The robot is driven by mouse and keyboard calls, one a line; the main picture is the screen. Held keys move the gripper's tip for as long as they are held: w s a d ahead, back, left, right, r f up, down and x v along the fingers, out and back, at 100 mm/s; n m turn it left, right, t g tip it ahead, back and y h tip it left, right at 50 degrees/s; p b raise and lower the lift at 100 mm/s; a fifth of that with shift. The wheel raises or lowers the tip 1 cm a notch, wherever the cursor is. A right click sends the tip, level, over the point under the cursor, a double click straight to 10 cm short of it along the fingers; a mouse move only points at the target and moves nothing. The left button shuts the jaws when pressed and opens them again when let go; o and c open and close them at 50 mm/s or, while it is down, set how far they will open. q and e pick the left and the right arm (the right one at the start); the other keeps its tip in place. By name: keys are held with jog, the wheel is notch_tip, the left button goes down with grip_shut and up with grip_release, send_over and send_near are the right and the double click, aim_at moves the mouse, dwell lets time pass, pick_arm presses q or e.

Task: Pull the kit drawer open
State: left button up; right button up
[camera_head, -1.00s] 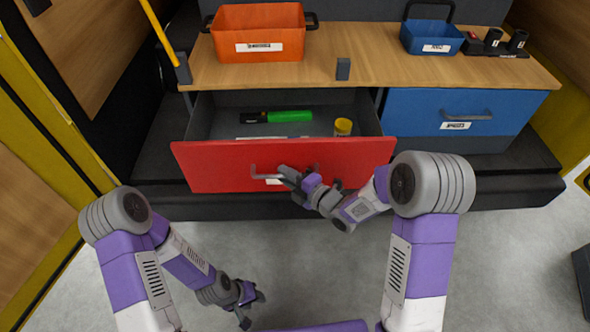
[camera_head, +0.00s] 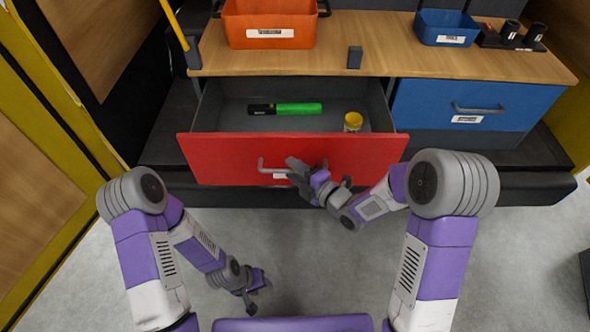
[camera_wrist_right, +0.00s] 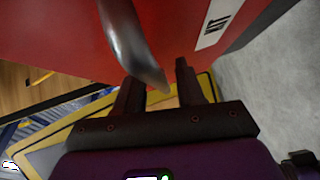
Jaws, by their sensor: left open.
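The red kit drawer (camera_head: 230,158) is pulled out from under the wooden counter, its inside showing. A green and black cylinder (camera_head: 290,109) and a yellow-capped container (camera_head: 352,122) are in it. The grey bar handle (camera_head: 264,168) crosses its front; the handle also shows close up in the right wrist view (camera_wrist_right: 128,45). My right gripper (camera_head: 322,174) is at the handle's right part, fingers apart. In the wrist view the bar's end is close to the fingers (camera_wrist_right: 157,88), with a gap beside it; contact is unclear. My left gripper (camera_head: 256,289) is open and empty, low over the floor.
An orange bin (camera_head: 268,28) and a blue bin (camera_head: 446,27) stand on the wooden counter (camera_head: 420,62). A closed blue drawer (camera_head: 430,112) is to the right of the red one. Grey floor (camera_head: 330,255) is clear in front.

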pick_arm(q)
jog(key=shift+r+p, duration=0.55)
jog(key=shift+p, duration=0.05)
pick_arm(e)
jog(key=v, duration=0.7)
jog(key=shift+s+d, duration=0.2)
pick_arm(q)
jog(key=shift+s, duration=0.1)
pick_arm(e)
jog(key=shift+s, duration=0.1)
